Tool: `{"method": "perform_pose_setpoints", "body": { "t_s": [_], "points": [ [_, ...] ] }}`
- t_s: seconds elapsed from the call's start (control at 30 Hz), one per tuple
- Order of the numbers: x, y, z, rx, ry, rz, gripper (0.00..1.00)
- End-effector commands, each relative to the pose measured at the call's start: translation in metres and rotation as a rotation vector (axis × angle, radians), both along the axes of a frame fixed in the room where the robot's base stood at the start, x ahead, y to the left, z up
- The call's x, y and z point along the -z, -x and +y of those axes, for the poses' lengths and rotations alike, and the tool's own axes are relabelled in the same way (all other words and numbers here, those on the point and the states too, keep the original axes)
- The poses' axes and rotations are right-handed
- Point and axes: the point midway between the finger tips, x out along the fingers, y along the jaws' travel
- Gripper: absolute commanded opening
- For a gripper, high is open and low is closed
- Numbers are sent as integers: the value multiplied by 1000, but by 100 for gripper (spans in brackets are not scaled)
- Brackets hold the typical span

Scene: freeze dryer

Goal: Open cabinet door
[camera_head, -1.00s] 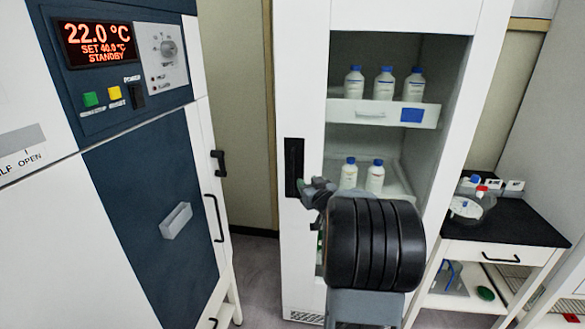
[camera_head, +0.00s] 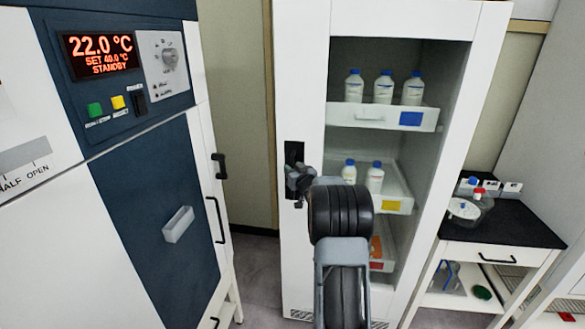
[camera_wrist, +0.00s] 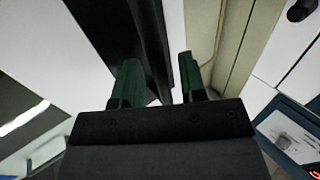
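A tall white cabinet (camera_head: 400,17) stands in the middle of the head view, and its door looks shut. A black handle (camera_head: 293,155) sits upright on the left side of its front. My gripper (camera_head: 297,185) is at the lower part of this handle and hides some of it. In the wrist view, the two green fingertips (camera_wrist: 158,80) are apart. The black handle also shows there (camera_wrist: 150,40), running between the fingers, closer to the left one. I cannot tell whether either finger touches it.
A freeze dryer (camera_head: 150,200) with a lit display stands at the left, black handles on its side. A black-topped bench (camera_head: 515,228) is at the right. Some floor (camera_head: 255,265) is free between dryer and cabinet.

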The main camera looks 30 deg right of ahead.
Motion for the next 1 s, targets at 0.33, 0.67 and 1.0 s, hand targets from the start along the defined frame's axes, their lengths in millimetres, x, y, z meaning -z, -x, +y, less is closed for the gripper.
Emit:
{"method": "perform_pose_setpoints", "body": {
  "t_s": [0.33,0.67,1.0],
  "points": [
    [0,-7,-1,0,0,0,38],
    [0,-6,-1,0,0,0,15],
    [0,-6,-1,0,0,0,0]
  ]
}}
